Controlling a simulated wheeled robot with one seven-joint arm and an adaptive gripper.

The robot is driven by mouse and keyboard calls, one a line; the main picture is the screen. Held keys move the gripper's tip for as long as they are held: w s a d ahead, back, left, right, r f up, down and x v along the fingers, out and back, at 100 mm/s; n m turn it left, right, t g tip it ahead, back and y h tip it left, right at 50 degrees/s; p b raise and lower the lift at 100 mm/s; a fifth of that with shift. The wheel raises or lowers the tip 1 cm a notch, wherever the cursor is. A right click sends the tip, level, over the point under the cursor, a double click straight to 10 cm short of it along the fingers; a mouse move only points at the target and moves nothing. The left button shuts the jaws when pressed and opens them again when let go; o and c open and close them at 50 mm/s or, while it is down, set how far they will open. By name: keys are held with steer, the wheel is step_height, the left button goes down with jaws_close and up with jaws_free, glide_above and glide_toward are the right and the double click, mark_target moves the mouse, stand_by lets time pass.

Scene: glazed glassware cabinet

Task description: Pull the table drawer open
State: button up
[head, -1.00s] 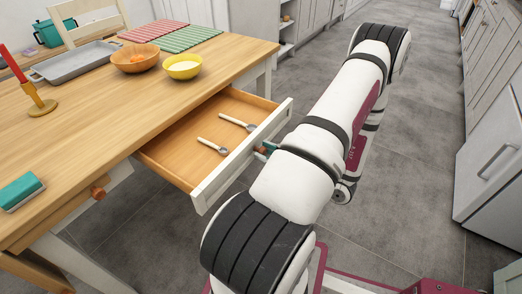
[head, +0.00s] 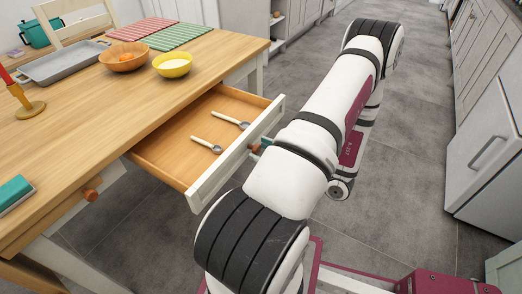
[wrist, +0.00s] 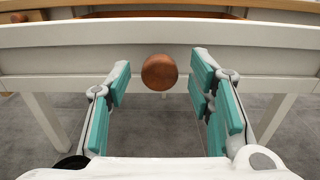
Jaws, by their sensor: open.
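The table drawer (head: 158,152) is pulled well out from under the wooden table (head: 110,105), and its inside shows in the head view. Its white front (wrist: 90,37) spans the wrist view, with a round wooden knob (wrist: 159,72) at the middle. My gripper (wrist: 161,78) is open, with teal-padded fingers on both sides of the knob and a gap to each.
Two spoons (head: 230,120) lie in the drawer. Another knob (head: 90,194) is at the left. Clear floor lies right of my arm.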

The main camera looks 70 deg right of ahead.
steer(key=v, duration=1.1)
steer(key=shift+a, duration=0.1)
